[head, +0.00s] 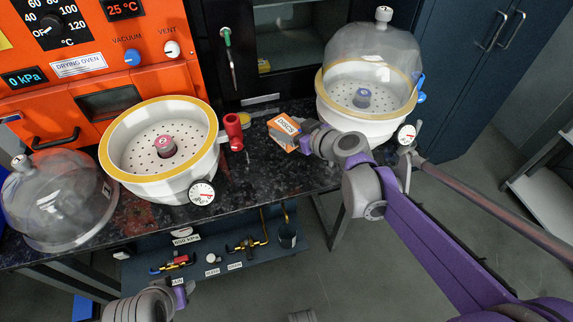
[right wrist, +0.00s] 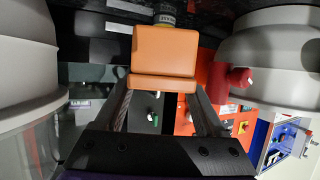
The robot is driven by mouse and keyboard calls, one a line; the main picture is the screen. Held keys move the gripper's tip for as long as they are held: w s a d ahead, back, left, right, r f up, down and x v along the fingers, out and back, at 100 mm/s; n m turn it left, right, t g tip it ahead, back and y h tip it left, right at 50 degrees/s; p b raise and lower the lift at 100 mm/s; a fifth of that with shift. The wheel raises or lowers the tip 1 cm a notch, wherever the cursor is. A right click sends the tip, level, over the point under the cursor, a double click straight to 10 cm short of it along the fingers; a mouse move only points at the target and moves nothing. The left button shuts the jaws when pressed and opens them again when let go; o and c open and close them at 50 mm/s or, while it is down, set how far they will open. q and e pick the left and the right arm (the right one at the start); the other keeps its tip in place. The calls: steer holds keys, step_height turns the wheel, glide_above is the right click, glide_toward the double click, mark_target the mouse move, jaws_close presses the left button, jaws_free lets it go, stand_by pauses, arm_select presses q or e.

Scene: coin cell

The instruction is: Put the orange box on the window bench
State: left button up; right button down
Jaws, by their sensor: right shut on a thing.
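The orange box (head: 283,133) has a white label with dark lettering and shows over the dark speckled bench (head: 262,172). My right gripper (head: 297,134) is shut on it. In the right wrist view the orange box (right wrist: 163,52) sits between the two fingers (right wrist: 163,100). I cannot tell whether the box touches the bench top. No window shows, so I cannot tell which surface is the window bench.
Left of the box are a red cylinder (head: 233,131) and an open white vessel (head: 195,165) with a gauge. A domed vessel (head: 360,122) stands to the right. A loose clear dome (head: 62,205) and the orange drying oven (head: 180,65) are at left. Valves lie on a lower shelf (head: 215,277).

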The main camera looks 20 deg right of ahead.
steer(key=f+b, duration=0.1)
steer(key=f, duration=0.4)
steer(key=f+b, duration=0.1)
steer(key=f, duration=0.4)
steer(key=shift+w+a+b, duration=0.1)
steer(key=shift+w+b, duration=0.1)
steer(key=shift+b, duration=0.2)
steer(key=shift+f, duration=0.1)
jaws_free()
steer(key=shift+s+r, duration=0.25)
steer(key=shift+r, duration=0.05)
steer(key=p+v, duration=0.3)
steer(key=v, duration=0.8)
steer(key=s+a+f+m+g+h, duration=0.1)
steer(key=s+a+f+g, duration=0.4)
steer(key=s, duration=0.5)
steer(key=s+d+f+m+g+h, duration=0.2)
steer(key=s+d+m+h, duration=0.1)
steer(key=s, duration=0.6)
steer(key=shift+s+d+f+m+g+h, duration=0.2)
steer(key=shift+f+m+g+h, duration=0.15)
steer(key=shift+h, duration=0.45)
